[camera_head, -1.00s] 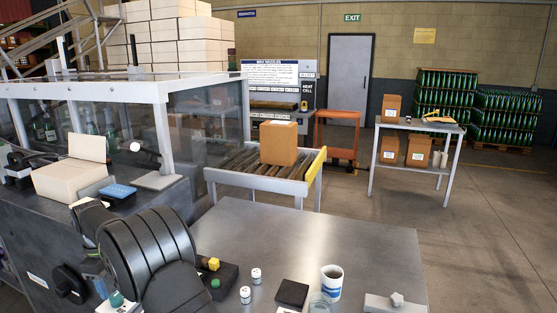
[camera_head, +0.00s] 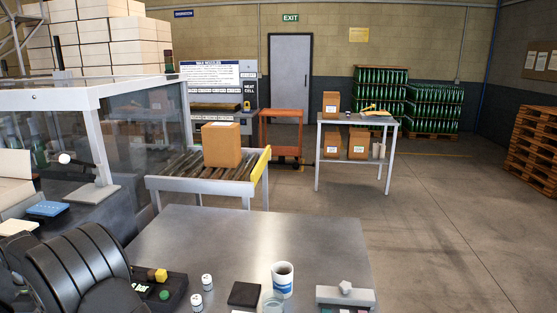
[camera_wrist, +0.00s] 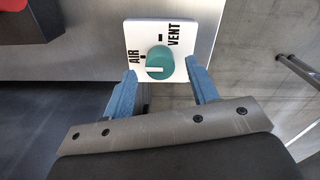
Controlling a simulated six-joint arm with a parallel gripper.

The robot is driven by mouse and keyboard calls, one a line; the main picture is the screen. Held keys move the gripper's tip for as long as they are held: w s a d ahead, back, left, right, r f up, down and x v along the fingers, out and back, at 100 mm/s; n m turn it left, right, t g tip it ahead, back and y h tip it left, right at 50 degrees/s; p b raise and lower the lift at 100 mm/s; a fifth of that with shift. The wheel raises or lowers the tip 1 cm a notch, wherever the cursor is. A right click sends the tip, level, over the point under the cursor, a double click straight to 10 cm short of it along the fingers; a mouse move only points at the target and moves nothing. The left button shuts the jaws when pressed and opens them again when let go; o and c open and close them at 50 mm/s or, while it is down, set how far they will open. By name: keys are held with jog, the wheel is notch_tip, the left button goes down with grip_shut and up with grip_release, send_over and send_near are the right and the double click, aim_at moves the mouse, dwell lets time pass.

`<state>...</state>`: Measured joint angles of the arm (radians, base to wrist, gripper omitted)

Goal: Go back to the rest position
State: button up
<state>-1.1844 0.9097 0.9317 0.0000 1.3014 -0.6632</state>
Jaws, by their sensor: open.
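In the wrist view, my gripper (camera_wrist: 160,70) has its two blue fingers spread apart, with nothing held between them. A white plate (camera_wrist: 200,36) marked AIR and VENT lies beyond the fingertips. Its round teal knob (camera_wrist: 160,58) shows between the fingers, with a white pointer towards the AIR side. I cannot tell whether a finger touches the plate. In the head view, my dark arm fills the lower left corner, and my gripper is out of sight there.
A steel bench (camera_head: 230,235) carries a black button box (camera_head: 172,285), small white jars (camera_head: 207,282), a black square (camera_head: 244,293), a paper cup (camera_head: 283,280) and a grey block (camera_head: 346,295). Its middle is clear. A roller conveyor (camera_head: 180,172) with a carton (camera_head: 221,145) stands behind.

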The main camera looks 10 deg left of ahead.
notch_tip(320, 180, up, 15)
notch_tip(320, 180, down, 17)
jog(key=shift+f, duration=0.15)
jog(key=shift+r+m, duration=0.25)
jog(key=shift+m, duration=0.65)
jog(key=m, duration=1)
jog(key=shift+m, duration=2.7)
